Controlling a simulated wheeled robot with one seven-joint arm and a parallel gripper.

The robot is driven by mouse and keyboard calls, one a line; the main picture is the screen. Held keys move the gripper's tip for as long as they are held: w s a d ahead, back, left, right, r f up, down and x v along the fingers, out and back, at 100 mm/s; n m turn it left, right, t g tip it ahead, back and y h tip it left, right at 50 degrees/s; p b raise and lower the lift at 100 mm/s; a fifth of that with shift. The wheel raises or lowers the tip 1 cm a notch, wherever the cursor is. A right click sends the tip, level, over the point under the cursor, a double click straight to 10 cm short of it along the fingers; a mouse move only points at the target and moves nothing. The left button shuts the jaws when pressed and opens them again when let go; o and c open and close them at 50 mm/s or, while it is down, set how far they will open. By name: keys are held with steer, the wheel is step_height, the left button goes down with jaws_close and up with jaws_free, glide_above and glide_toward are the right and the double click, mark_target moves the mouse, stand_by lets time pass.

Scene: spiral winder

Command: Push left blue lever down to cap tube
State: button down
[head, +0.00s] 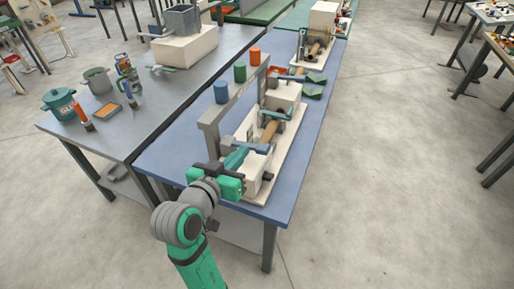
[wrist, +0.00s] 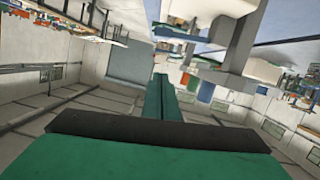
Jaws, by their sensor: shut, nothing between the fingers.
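The spiral winder (head: 285,95) is a cream machine on a long base on the blue table. A brown tube (head: 270,131) lies in its near part. A blue-grey lever-like bar (head: 258,148) sits at the machine's near end, just beyond my gripper (head: 240,153). I cannot tell whether they touch. My gripper's green fingers are shut and empty, pointing up and away from me. In the wrist view the closed fingers (wrist: 162,92) point at open space, with a grey post and crossbar (wrist: 235,50) to their upper right. The lever's tip is partly hidden by my gripper.
A grey upright frame (head: 212,140) stands left of the machine. Blue (head: 221,92), green (head: 240,72) and orange (head: 255,56) cylinders stand behind it. A grey table (head: 150,85) with pots and small items adjoins on the left. The floor (head: 390,170) to the right is clear.

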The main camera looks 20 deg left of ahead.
steer(key=shift+w, duration=0.15)
steer(key=w+d+f, duration=0.1)
steer(key=w+f, duration=0.5)
steer(key=w, duration=0.3)
steer(key=shift+w+f, duration=0.2)
steer(key=shift+w, duration=0.05)
steer(key=shift+d, duration=0.15)
